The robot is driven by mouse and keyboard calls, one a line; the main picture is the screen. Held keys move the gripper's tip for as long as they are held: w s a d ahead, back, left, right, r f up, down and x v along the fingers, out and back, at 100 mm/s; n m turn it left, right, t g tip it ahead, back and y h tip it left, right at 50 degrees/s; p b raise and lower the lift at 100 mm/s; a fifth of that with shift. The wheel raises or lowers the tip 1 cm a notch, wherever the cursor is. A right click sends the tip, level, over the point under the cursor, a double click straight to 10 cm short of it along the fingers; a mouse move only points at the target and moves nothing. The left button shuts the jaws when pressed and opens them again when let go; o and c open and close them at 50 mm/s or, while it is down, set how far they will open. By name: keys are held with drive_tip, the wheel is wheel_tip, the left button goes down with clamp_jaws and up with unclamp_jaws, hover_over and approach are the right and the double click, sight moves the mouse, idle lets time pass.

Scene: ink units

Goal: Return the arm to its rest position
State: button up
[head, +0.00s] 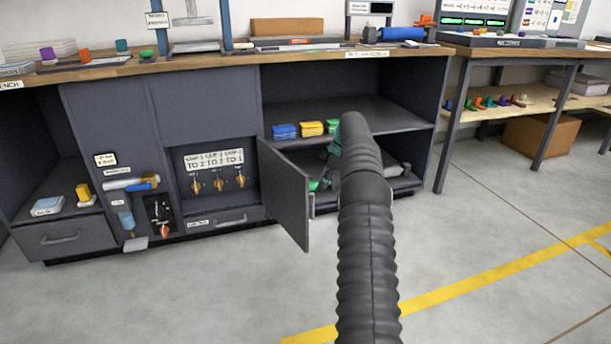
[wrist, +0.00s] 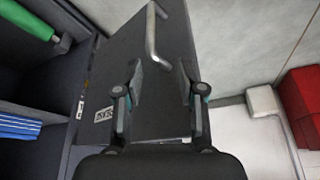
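My arm (head: 366,230) reaches forward from the bottom of the head view toward the open cabinet. My gripper is mostly hidden behind the arm there; only a small teal part shows. In the wrist view my gripper (wrist: 160,78) has its two fingers apart, with nothing held between them. A dark panel with a metal bar handle (wrist: 153,35) lies beyond the fingertips. The handle is above the gap between the fingers and appears clear of them. An open dark door (head: 285,194) stands out from the cabinet, left of my arm in the head view.
The cabinet shelf holds blue (head: 285,131) and yellow (head: 312,129) stacks. The wrist view shows a green cylinder (wrist: 28,18), a blue stack (wrist: 18,126) and a red object (wrist: 302,105). A wooden worktop (head: 215,60) runs above the cabinet. The floor (head: 480,230) at right is clear.

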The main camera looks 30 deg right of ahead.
drive_tip(key=s+a+f+m+g+h, duration=0.1)
drive_tip(key=s+a+f+m, duration=0.1)
drive_tip(key=s+f+m, duration=0.6)
drive_tip(key=s+a+r+m+t+h+p, duration=0.1)
drive_tip(key=s+a+r+p, duration=0.1)
drive_tip(key=s+a+r, duration=0.7)
drive_tip(key=s+a+r+m+t+p, duration=0.1)
drive_tip(key=s+a+r+p, duration=0.1)
drive_tip(key=s+a+r, duration=0.7)
drive_tip(key=s+a+r+m+t+h+p, duration=0.1)
drive_tip(key=s+a+r+t, duration=0.1)
drive_tip(key=s+a+r, duration=0.7)
drive_tip(key=s+a, duration=0.5)
drive_tip(key=s, duration=0.5)
drive_tip(key=shift+a+h+p, duration=0.3)
drive_tip(key=shift+a+p, duration=0.1)
drive_tip(key=shift+d, duration=0.1)
